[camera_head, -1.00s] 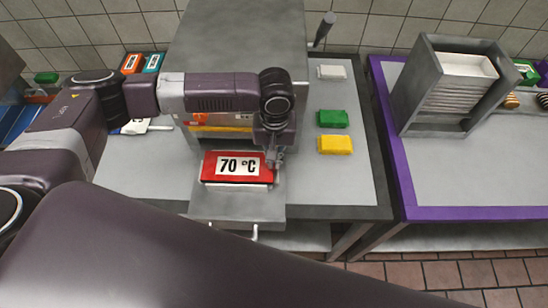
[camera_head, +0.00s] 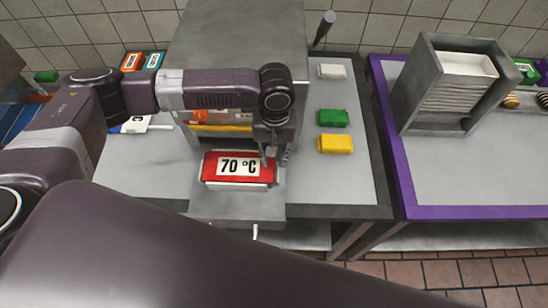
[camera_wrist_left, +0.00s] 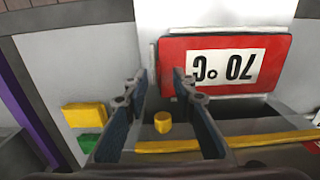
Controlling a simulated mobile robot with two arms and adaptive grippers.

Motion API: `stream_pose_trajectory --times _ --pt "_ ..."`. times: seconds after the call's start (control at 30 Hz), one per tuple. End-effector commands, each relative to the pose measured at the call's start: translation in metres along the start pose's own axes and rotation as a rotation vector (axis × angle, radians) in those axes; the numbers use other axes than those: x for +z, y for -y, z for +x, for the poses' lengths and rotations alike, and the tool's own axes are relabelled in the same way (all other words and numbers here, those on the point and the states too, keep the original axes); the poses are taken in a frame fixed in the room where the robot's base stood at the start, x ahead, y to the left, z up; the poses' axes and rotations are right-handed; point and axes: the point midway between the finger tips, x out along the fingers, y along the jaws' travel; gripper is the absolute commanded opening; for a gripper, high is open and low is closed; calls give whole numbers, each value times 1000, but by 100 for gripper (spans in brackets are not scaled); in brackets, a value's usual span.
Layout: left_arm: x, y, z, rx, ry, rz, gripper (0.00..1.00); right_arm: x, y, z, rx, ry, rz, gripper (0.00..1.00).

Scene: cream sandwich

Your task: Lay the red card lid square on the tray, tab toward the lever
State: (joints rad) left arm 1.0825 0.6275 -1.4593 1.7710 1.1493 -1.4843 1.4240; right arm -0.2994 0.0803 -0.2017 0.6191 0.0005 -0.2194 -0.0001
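The red card lid (camera_head: 207,168), with a white "70 °C" label, lies flat at the front of the grey machine. It looks roughly square to the pale tray (camera_head: 235,187), whose front edge shows below it. My left gripper (camera_head: 275,159) is at the lid's right end, fingers pointing down. In the left wrist view its fingers (camera_wrist_left: 155,90) are open and apart; one tip overlaps the edge of the lid (camera_wrist_left: 175,75) in the picture. Contact cannot be told. The lid's tab is not clear. The dark-handled lever (camera_head: 324,28) stands at the machine's right rear. My right gripper is not in view.
The grey machine (camera_head: 240,40) stands behind the lid. White, green (camera_head: 333,118) and yellow (camera_head: 335,143) blocks lie on the table to the right. A grey rack (camera_head: 425,85) stands on the purple-edged table. Bare tabletop lies right of the machine's front plate (camera_head: 235,207).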

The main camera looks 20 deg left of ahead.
Motion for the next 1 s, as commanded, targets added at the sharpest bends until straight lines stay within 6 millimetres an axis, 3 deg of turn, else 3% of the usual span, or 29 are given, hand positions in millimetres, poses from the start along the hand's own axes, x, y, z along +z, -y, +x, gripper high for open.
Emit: stream_pose_trajectory --times 0.3,0.5,0.7,1.0 --pt "-1 -1 -65 5 -5 2 25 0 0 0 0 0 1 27" --pt "-1 -1 -98 3 -3 1 25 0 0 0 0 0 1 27" --pt "0 0 -111 1 -2 1 25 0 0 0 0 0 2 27" --pt "0 0 -112 2 -1 1 25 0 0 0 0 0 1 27"
